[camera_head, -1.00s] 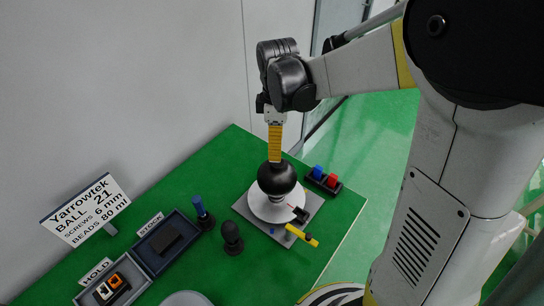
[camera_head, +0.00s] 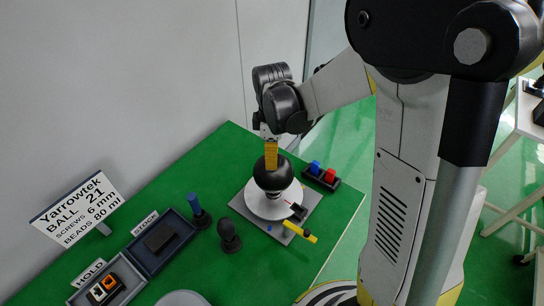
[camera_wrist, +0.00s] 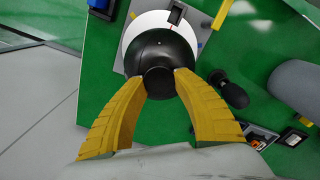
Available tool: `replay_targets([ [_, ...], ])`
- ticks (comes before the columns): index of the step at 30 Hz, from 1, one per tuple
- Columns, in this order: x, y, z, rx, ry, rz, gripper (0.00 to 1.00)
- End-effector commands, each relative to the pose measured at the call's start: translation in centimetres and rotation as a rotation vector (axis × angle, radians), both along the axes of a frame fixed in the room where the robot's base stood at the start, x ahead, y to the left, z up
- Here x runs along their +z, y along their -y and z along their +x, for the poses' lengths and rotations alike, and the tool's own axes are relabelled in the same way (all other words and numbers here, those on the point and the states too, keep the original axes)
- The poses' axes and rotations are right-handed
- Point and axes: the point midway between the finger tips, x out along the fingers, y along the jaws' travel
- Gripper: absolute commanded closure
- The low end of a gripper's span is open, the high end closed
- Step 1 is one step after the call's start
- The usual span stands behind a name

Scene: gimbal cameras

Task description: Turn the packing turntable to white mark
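The packing turntable is a white disc (camera_head: 254,207) on a grey square plate (camera_head: 240,203) on the green table. A large black rounded knob (camera_head: 272,181) stands at its middle. My gripper (camera_head: 271,168) points down at the knob's top. In the wrist view, my two yellow fingertips (camera_wrist: 162,83) flank the narrower dark top of the black knob (camera_wrist: 158,48). I cannot tell whether they press on it. A black block (camera_head: 297,211) sits at the disc's front right edge, and a yellow bar (camera_head: 302,233) beside it. I cannot make out a white mark.
A dark holder with blue (camera_head: 314,166) and red (camera_head: 330,175) pieces stands behind right. A blue-topped post (camera_head: 194,203) and black bulb-shaped post (camera_head: 229,237) stand left. The STOCK tray (camera_head: 160,242), HOLD tray (camera_head: 107,289) and sign (camera_head: 77,208) lie farther left.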

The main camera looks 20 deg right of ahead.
Motion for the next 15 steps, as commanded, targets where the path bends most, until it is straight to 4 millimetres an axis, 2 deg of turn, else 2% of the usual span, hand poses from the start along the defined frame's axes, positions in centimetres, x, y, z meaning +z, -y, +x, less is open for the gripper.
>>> replay_targets([
  [14,-0.08,-0.02,-0.07,0.03,-0.001,0.0,1.0],
  [15,-0.09,-0.02,-0.07,0.03,-0.001,0.0,0.56],
])
